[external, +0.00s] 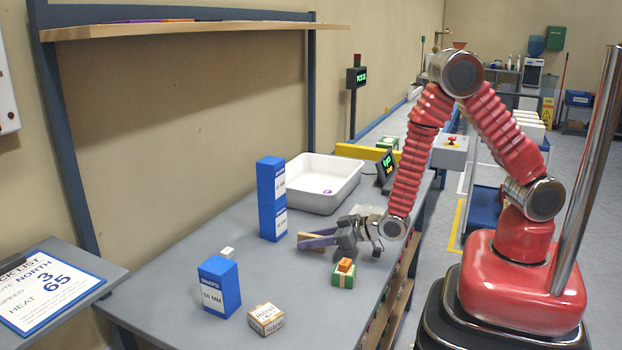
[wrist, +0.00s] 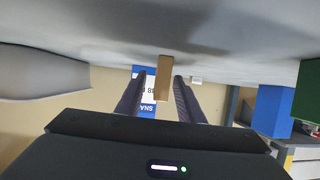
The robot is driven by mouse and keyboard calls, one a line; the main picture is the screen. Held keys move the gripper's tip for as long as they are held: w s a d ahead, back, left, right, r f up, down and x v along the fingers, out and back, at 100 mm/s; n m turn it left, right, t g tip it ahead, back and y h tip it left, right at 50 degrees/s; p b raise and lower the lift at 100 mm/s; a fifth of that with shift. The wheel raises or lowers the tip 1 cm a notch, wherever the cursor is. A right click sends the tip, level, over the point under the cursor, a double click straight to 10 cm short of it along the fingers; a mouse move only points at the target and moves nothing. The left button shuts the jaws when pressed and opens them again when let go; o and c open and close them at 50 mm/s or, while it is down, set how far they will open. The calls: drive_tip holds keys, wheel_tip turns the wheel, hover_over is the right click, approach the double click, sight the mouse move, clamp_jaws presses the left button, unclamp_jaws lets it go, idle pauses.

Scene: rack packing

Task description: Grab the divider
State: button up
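A tan wooden piece, likely the divider (external: 313,235), is low over the grey table at the end of my gripper in the external view. In the wrist view the divider (wrist: 164,72) shows as a narrow upright strip between the two dark fingers. My gripper (external: 320,241) reaches in from the right, low and nearly level. In the wrist view my gripper (wrist: 165,88) is open, with narrow gaps on both sides of the strip. The wrist picture is upside down, with the table at the top. I cannot tell whether a finger touches the strip.
A tall blue stack (external: 271,200) stands just left of my gripper, before a white tray (external: 320,186). A blue box (external: 219,284), a small white block (external: 227,253) and a carton (external: 266,319) are nearer. A green-orange package (external: 344,273) sits by the right edge.

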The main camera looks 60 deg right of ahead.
sight(312, 235)
drive_tip(key=shift+c, duration=0.3)
clamp_jaws()
drive_tip(key=shift+r, duration=0.15)
drive_tip(key=shift+r, duration=4.85)
